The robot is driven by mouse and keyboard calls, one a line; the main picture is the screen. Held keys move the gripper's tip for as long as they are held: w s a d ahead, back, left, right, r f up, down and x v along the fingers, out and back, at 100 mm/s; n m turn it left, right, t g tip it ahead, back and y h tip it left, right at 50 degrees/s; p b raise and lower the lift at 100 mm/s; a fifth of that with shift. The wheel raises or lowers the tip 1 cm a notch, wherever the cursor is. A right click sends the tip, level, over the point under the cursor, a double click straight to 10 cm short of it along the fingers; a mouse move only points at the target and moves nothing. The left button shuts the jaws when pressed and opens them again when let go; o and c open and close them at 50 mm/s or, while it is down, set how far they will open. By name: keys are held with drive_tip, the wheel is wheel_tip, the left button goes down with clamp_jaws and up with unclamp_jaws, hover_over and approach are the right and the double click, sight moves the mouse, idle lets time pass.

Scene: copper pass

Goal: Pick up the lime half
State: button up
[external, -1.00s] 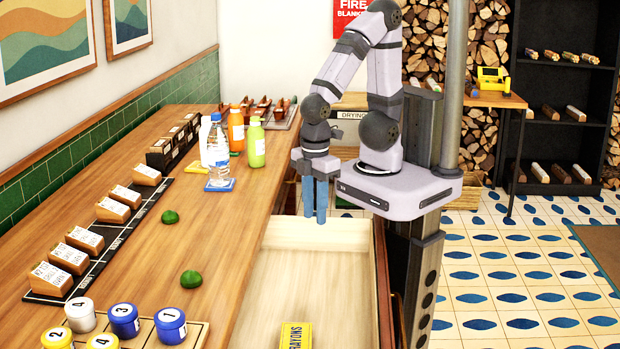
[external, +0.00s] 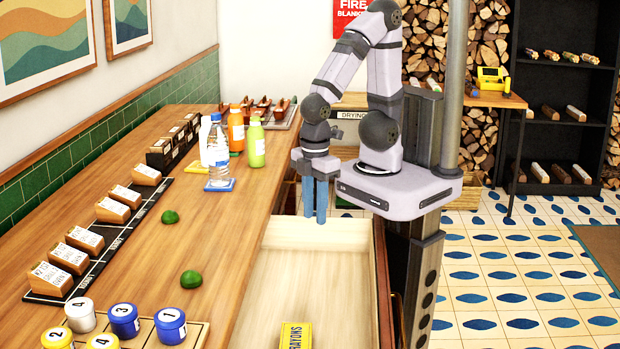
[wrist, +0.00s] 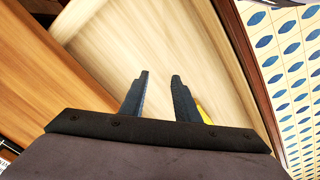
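Two small green domed pieces that look like lime halves lie on the wooden counter in the external view. One lime half (external: 170,217) is farther back, and the other lime half (external: 191,279) is nearer the front. My gripper (external: 314,214) points down over the open drawer, to the right of the counter and both green pieces. Its blue fingers are apart with nothing between them, as the wrist view (wrist: 160,78) also shows. Neither green piece shows in the wrist view.
The open drawer (external: 272,282) holds a yellow crayons box (external: 296,336). A water bottle (external: 218,152), an orange bottle (external: 236,130) and a green bottle (external: 256,143) stand at the back. Numbered jars (external: 124,320) are in front; labelled wooden blocks (external: 84,240) line the left. The counter around the green pieces is clear.

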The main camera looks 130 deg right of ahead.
drive_tip(key=shift+o, duration=0.7)
drive_tip(key=o, duration=0.6)
drive_tip(key=shift+o, duration=0.2)
